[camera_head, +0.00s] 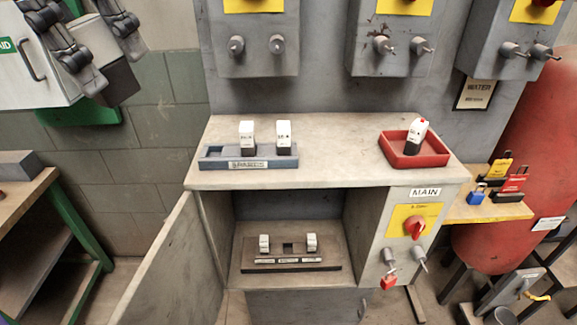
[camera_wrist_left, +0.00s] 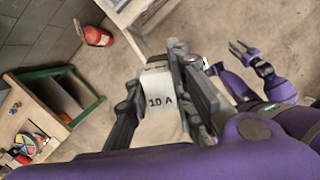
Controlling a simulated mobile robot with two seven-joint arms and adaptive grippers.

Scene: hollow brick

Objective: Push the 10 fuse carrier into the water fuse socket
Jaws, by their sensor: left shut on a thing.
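My left gripper (camera_head: 98,42) is at the upper left of the head view, shut on the 10 fuse carrier. The carrier (camera_wrist_left: 158,103) is a white block marked "10 A" between the fingers in the left wrist view; its dark lower part (camera_head: 115,82) shows in the head view. The fuse base (camera_head: 290,267) lies inside the open cabinet, far from the gripper. It holds a white carrier at each end, with an empty middle socket (camera_head: 288,248). Its labels are too small to read. My right gripper (camera_wrist_left: 250,58) shows in the left wrist view, fingers apart and empty.
A blue-grey rack (camera_head: 218,159) with two carriers and a red tray (camera_head: 392,155) with one carrier stand on the cabinet top. The cabinet door (camera_head: 165,265) stands open at left. A first-aid box (camera_head: 25,75) is behind my left gripper. Coloured padlocks (camera_head: 498,168) lie at right.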

